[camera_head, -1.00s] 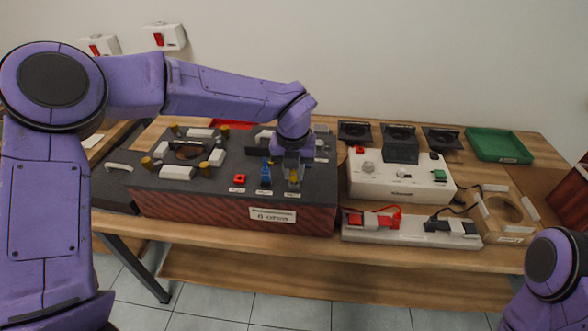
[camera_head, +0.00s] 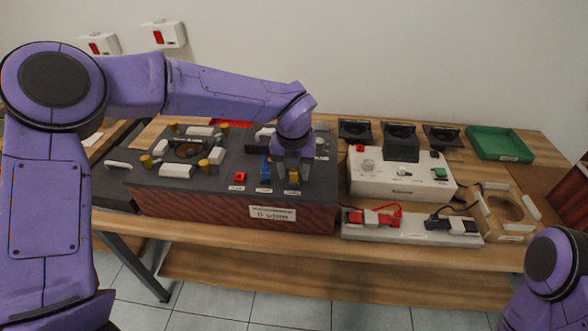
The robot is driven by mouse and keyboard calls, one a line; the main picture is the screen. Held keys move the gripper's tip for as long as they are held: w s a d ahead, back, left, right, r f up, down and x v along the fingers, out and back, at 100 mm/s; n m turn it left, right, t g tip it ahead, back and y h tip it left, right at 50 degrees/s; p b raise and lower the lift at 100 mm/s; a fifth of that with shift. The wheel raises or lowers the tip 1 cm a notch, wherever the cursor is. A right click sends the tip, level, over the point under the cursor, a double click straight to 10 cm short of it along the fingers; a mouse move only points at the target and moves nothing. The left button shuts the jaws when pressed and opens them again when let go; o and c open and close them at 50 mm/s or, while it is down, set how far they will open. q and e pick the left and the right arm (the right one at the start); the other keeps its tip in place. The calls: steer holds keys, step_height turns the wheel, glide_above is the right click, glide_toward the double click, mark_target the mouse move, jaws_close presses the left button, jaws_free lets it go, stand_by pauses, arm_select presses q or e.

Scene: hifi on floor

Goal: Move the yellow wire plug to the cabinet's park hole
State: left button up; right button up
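The cabinet (camera_head: 180,212) is a dark-topped box with red-brown sides and a white label on its front, standing on the wooden table. The yellow plug (camera_head: 293,176) stands at the front right of its top, behind a small label. My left gripper (camera_head: 291,178) points down over it, with its fingers at the plug. I cannot tell whether they grip it. A blue plug (camera_head: 265,172) and a red socket (camera_head: 240,178) are to the left of it. I cannot make out the park hole. My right arm shows only at the lower right edge, and its gripper is out of view.
A white amplifier-like box (camera_head: 400,186) and a power strip (camera_head: 410,236) with red and black plugs are to the right. Several black speaker parts (camera_head: 400,140) and a green tray (camera_head: 498,144) are behind. Yellow posts and white blocks crowd the cabinet's left top.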

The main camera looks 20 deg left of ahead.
arm_select(q)
step_height(320, 180, up, 16)
steer(key=s+p, duration=0.1)
steer(key=p, duration=0.2)
steer(key=shift+s+d+f, duration=0.2)
steer(key=shift+s+f, duration=0.05)
steer(key=shift+s, duration=0.05)
stand_by(0.5)
